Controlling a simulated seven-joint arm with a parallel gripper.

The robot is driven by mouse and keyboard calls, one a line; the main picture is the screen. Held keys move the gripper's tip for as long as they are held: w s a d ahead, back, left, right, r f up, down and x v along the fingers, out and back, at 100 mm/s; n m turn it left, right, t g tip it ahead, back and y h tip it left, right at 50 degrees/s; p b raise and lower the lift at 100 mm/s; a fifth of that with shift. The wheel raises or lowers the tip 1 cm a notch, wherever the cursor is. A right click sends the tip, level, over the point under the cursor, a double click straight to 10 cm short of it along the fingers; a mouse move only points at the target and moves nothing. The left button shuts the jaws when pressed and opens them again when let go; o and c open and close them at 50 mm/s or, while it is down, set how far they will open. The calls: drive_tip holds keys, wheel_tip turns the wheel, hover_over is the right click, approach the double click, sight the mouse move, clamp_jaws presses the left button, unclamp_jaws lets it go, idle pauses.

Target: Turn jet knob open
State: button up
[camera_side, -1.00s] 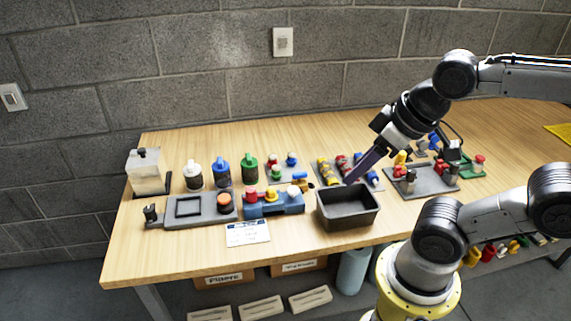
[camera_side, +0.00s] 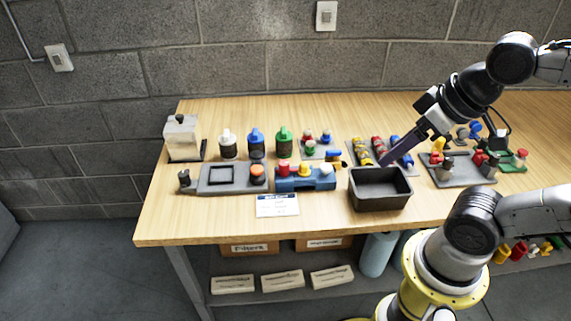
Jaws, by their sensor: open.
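My gripper (camera_side: 388,160) has long, thin purple-grey fingers that point down and to the left. Its tips are just above or behind the back rim of the dark bin, and nothing shows held in it. A blue block (camera_side: 306,184) left of the bin carries a red knob (camera_side: 283,168), a yellow knob (camera_side: 304,169) and a white knob (camera_side: 326,171). I cannot tell which of these parts, if any, is the jet knob. My gripper is apart from the block, to its right.
The dark bin (camera_side: 380,204) stands at the front. A grey plate (camera_side: 220,188) with an orange knob (camera_side: 257,171) lies left of the block. White, blue and green bottles (camera_side: 284,143) stand behind. Racks of coloured parts (camera_side: 458,172) are to the right. The front left table is clear.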

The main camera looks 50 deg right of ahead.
drive_tip(key=w+r+m, duration=0.5)
drive_tip(key=m, duration=0.2)
drive_tip(key=m+g, duration=0.5)
drive_tip(key=m, duration=0.6)
hover_over(284, 162)
wheel_tip(284, 162, down, 13)
drive_tip(key=shift+g, duration=0.3)
wheel_tip(284, 162, down, 15)
drive_tip(key=shift+r, duration=0.15)
clamp_jaws()
